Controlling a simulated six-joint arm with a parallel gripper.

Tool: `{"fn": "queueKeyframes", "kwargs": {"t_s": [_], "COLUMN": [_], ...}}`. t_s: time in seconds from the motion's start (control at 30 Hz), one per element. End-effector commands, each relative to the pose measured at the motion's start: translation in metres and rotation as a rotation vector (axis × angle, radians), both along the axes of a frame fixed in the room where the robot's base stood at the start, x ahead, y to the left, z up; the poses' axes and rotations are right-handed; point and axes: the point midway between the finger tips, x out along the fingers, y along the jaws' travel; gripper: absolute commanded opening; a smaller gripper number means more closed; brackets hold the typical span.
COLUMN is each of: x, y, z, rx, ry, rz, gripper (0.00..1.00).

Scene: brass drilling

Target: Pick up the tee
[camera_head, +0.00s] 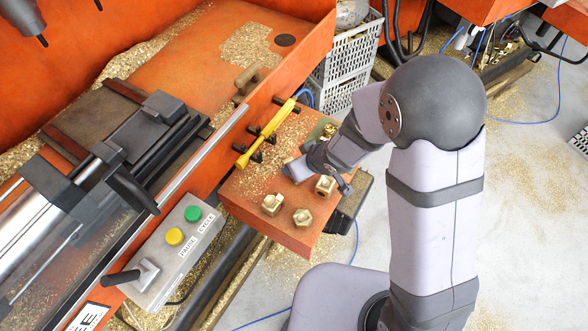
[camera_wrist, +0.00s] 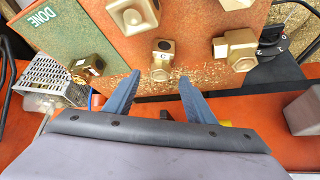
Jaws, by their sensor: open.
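Several brass fittings lie on the orange tray; I cannot tell for sure which is the tee. In the wrist view, a fitting marked C (camera_wrist: 162,58) lies just beyond my gripper (camera_wrist: 160,78), in line with the gap between its two blue fingers. Others are a fitting at the top (camera_wrist: 133,16) and one to the right (camera_wrist: 236,48). In the head view, my gripper (camera_head: 318,178) is low over the tray, open and empty, by the nearest fitting (camera_head: 325,186). Two more fittings, one left (camera_head: 272,204) and one in front (camera_head: 302,217), stand clear of it.
A green DONE mat (camera_wrist: 55,30) holds one brass fitting (camera_wrist: 88,66) on its near corner. A yellow tool (camera_head: 268,132) hangs along the machine edge behind the tray. A control box (camera_head: 172,255) stands to the left. Brass chips are scattered about.

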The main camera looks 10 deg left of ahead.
Motion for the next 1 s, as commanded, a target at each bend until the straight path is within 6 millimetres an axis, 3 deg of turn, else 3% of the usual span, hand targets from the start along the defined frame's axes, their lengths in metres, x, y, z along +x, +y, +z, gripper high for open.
{"fn": "queueKeyframes", "kwargs": {"t_s": [0.4, 0.73, 0.93, 1.0], "x": [0.015, 0.017, 0.017, 0.017], "y": [0.015, 0.017, 0.017, 0.017], "z": [-0.039, -0.042, -0.042, -0.042], "rx": [-0.001, -0.001, -0.001, -0.001], "ry": [0.002, 0.0, 0.0, 0.0], "rz": [-0.001, -0.001, -0.001, -0.001], "gripper": [0.5, 0.5, 0.05, 0.0]}}
